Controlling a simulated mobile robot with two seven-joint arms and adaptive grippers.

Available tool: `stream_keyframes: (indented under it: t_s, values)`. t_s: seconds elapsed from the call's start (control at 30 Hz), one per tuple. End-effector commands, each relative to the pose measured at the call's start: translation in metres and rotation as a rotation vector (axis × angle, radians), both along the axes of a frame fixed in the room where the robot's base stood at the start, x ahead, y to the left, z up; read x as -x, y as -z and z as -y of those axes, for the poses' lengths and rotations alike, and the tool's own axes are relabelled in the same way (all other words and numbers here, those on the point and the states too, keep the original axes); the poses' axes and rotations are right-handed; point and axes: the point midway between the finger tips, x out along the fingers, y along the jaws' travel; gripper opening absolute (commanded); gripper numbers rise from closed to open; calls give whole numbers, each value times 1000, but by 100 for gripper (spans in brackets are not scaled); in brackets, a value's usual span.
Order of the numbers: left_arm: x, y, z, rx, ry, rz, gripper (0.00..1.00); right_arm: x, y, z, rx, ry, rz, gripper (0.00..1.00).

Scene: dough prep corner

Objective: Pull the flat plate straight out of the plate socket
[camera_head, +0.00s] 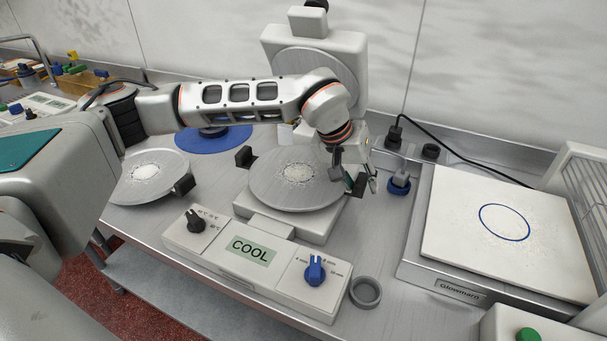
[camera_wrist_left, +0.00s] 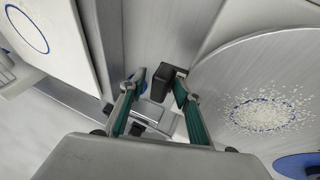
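A round grey metal plate (camera_head: 262,188) with white flour in its middle lies on the base (camera_head: 283,231) of the press. It fills the right of the wrist view (camera_wrist_left: 232,72). One dark block handle (camera_head: 244,157) is at its left edge; another dark handle (camera_wrist_left: 167,82) is at the edge near my gripper. My left gripper (camera_head: 361,181) is at the plate's right side. Its two green-sided fingers (camera_wrist_left: 160,86) are apart, with that handle around the tips, nearer one finger; contact cannot be told. The socket itself is mostly hidden under the plate. My right gripper is out of view.
A control box with a COOL display (camera_head: 250,250) is in front. A second floured plate (camera_head: 132,189) lies left, a blue disc (camera_head: 232,140) behind. A blue-based fitting (camera_head: 399,185) and white-topped Glowmarn unit (camera_head: 470,252) stand right; a grey ring (camera_head: 366,292) lies between.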

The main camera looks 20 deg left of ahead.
Motion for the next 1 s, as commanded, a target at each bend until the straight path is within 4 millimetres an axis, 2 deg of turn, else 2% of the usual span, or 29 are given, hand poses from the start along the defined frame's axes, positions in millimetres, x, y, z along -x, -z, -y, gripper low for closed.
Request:
stream_keyframes:
  t_s: [0.1, 0.13, 0.23, 0.27, 1.0]
  values:
    - [0, 0, -1, -1, -1, -1, 33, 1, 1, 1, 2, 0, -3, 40]
    - [0, 0, -1, -1, -1, -1, 30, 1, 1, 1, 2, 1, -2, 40]
    - [0, 0, -1, -1, -1, -1, 4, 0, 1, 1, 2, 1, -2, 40]
    - [0, 0, 0, -1, -1, -1, 0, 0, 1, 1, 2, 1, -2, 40]
    - [0, -13, 1, 1, 1, 1, 0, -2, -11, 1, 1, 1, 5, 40]
